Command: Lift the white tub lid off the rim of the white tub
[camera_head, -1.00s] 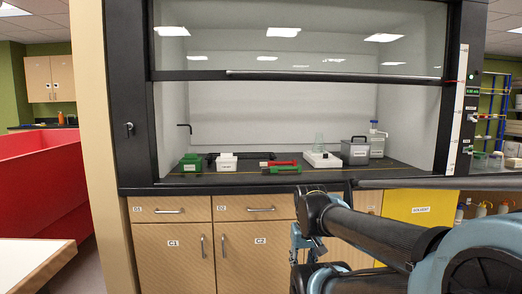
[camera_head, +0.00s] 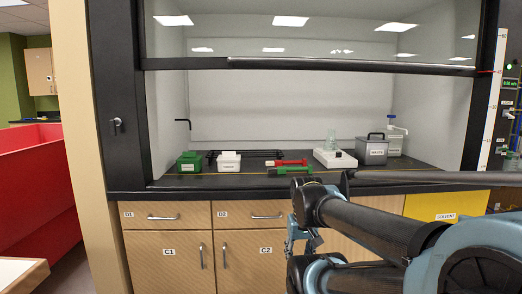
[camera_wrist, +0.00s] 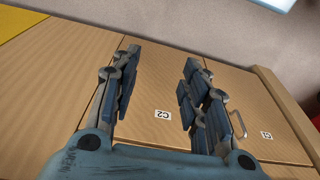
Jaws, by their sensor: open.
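The white tub (camera_head: 228,165) stands on the dark bench of the fume hood, left of centre in the head view, with a label on its front. The white tub lid (camera_head: 228,155) appears to sit on top of it, though it is too small to tell how it rests. My gripper (camera_wrist: 155,90) is open and empty in the wrist view, facing the wooden cabinet doors. In the head view my gripper (camera_head: 303,240) is below the bench edge, in front of the cabinets, to the right of the tub and lower. The tub is not in the wrist view.
A green tub (camera_head: 189,163) stands left of the white tub. Red and green pieces (camera_head: 290,168) lie to its right, then a white device (camera_head: 335,158) with glassware, and a grey waste box (camera_head: 373,151). A dark rack (camera_head: 262,153) lies behind. The raised sash (camera_head: 320,65) spans above.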

